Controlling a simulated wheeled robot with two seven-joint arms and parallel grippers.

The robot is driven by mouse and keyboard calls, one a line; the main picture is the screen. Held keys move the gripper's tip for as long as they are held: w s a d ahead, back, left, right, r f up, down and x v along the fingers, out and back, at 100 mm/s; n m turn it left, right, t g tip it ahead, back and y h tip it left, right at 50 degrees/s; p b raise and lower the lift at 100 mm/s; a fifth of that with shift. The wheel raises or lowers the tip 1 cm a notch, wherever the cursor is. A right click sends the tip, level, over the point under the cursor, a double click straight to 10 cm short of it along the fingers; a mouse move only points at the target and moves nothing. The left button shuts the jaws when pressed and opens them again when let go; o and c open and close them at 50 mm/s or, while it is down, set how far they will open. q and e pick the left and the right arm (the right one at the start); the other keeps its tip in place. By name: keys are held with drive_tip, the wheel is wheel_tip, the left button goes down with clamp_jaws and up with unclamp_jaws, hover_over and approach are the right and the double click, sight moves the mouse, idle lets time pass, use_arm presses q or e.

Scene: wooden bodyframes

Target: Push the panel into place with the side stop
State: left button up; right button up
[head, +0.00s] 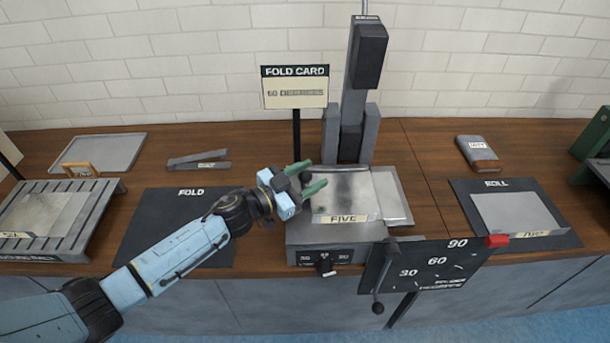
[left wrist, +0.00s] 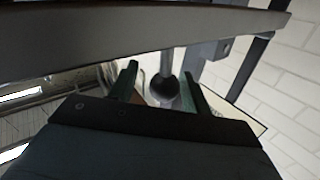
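A metal panel (head: 342,190) labelled FIVE lies flat on the bed of the grey folding machine (head: 335,232). My left gripper (head: 308,177) is at the panel's left edge, with its green fingers open. In the left wrist view, a dark ball knob (left wrist: 163,91) on a light rod sits between the two fingers (left wrist: 160,88), with gaps visible beside it. I cannot tell whether this knob belongs to the side stop. The gripper hides part of the machine's left side. My right gripper is not in view.
A dial plate (head: 437,262) marked 30, 60, 90 with a red pointer (head: 497,240) juts from the machine's front right. A tall column (head: 362,80) and a FOLD CARD sign (head: 295,87) stand behind. The dark FOLD mat (head: 165,215) is empty. Another sheet (head: 518,213) lies on the ROLL mat.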

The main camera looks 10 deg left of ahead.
use_arm(q)
drive_tip(key=shift+a, duration=0.15)
drive_tip(key=v, duration=1.3)
drive_tip(key=shift+s, duration=0.1)
